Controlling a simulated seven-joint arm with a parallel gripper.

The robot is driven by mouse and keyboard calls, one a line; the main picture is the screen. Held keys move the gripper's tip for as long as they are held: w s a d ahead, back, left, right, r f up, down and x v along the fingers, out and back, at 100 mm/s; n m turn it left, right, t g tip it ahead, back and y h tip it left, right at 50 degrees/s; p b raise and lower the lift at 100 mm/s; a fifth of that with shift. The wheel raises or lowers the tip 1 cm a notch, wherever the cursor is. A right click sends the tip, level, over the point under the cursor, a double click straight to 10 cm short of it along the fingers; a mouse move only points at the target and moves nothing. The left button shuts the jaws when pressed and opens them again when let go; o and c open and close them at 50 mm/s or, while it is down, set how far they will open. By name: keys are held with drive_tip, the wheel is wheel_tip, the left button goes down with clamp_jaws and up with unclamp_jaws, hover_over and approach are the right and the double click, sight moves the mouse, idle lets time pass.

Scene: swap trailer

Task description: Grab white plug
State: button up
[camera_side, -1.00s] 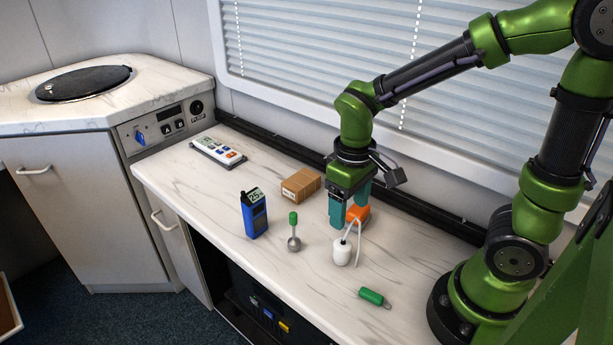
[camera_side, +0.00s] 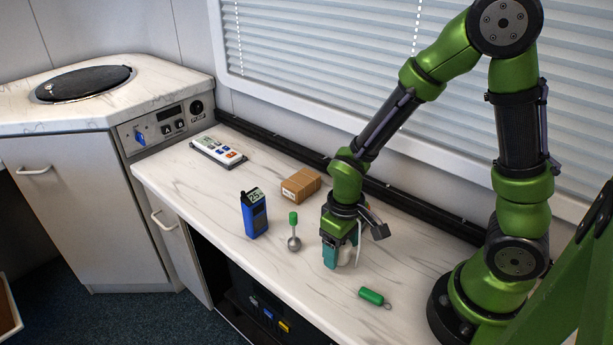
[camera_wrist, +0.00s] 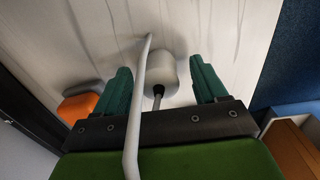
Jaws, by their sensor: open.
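The white plug (camera_wrist: 163,73) lies on the worktop between the two teal fingers of my gripper (camera_wrist: 160,85) in the wrist view. Its pale cable (camera_wrist: 137,95) runs up across the picture in front of my gripper. A gap shows between the plug and the finger on each side. In the side view my gripper (camera_side: 338,254) is low at the worktop, and the plug (camera_side: 346,258) is mostly hidden behind the fingers.
An orange item (camera_wrist: 78,106) is left of the fingers in the wrist view. A green-handled tool (camera_side: 371,296), a green-topped scoop (camera_side: 293,232), a blue meter (camera_side: 254,213), a brown box (camera_side: 300,185) and a white device (camera_side: 218,152) are on the worktop (camera_side: 200,182).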

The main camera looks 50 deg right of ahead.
drive_tip(key=c, duration=1.2)
drive_tip(key=shift+o, duration=0.2)
drive_tip(key=shift+r, duration=0.1)
